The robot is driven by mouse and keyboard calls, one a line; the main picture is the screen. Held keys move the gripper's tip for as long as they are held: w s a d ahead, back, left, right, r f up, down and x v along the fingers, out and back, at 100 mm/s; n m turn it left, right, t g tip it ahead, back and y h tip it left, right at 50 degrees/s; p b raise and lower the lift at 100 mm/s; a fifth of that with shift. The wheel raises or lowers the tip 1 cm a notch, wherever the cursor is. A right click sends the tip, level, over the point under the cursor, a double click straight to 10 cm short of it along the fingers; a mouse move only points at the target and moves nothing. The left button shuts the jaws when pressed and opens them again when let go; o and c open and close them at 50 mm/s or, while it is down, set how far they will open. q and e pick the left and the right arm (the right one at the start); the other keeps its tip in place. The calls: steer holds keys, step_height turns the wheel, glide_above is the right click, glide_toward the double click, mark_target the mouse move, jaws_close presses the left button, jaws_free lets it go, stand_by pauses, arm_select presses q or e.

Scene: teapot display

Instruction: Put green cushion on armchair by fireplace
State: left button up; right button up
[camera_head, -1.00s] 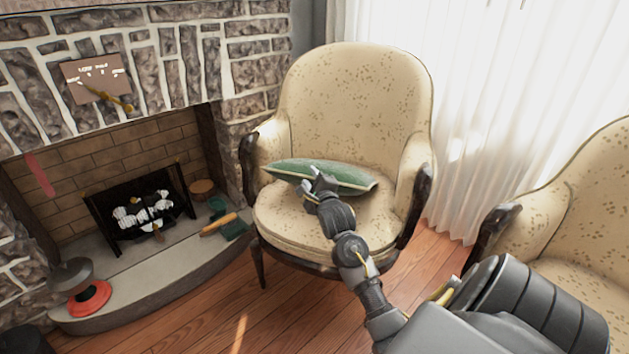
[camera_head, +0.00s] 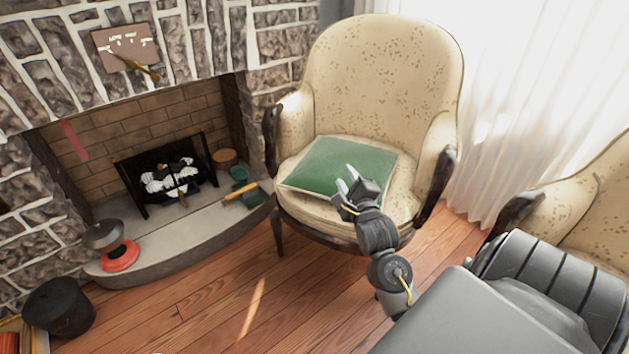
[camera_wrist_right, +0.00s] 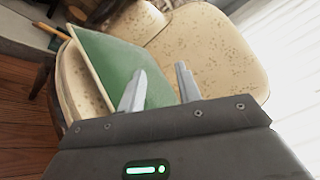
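The green cushion (camera_head: 338,165) lies flat on the seat of the cream armchair (camera_head: 385,70) beside the fireplace. It also shows in the right wrist view (camera_wrist_right: 112,65), on the armchair seat (camera_wrist_right: 205,45), with one edge near the seat's rim. My right gripper (camera_head: 346,182) is above the cushion's near right part. Its two fingers are spread apart with nothing between them, as the right wrist view (camera_wrist_right: 160,85) shows. I cannot tell from these views whether a fingertip touches the cushion. My left gripper is not in view.
The stone fireplace (camera_head: 150,120) with its raised hearth (camera_head: 170,235) is at left. A second armchair (camera_head: 570,215) stands at right, partly behind my arm. A dark bucket (camera_head: 60,305) stands at lower left. Wooden floor (camera_head: 270,290) is clear in front of the armchair.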

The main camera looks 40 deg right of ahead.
steer(key=s+a+r+n+t+y, duration=0.1)
steer(key=s+a+n+t+y, duration=0.15)
steer(key=a+n+y, duration=1)
steer(key=s+a+r+n+y, duration=0.1)
steer(key=s+a+n+y, duration=0.1)
steer(key=a+n, duration=0.5)
steer(key=s+a+r+n+y, duration=0.2)
steer(key=s+a+n, duration=0.3)
steer(key=a+n, duration=0.3)
steer(key=s+a+r+n+y, duration=0.1)
steer(key=s+a+n+y, duration=0.1)
steer(key=s+a+n, duration=0.2)
steer(key=a+n, duration=0.3)
steer(key=a, duration=0.3)
steer(key=shift+s+r, duration=0.15)
steer(key=shift+r, duration=0.1)
steer(key=shift+n+y, duration=0.25)
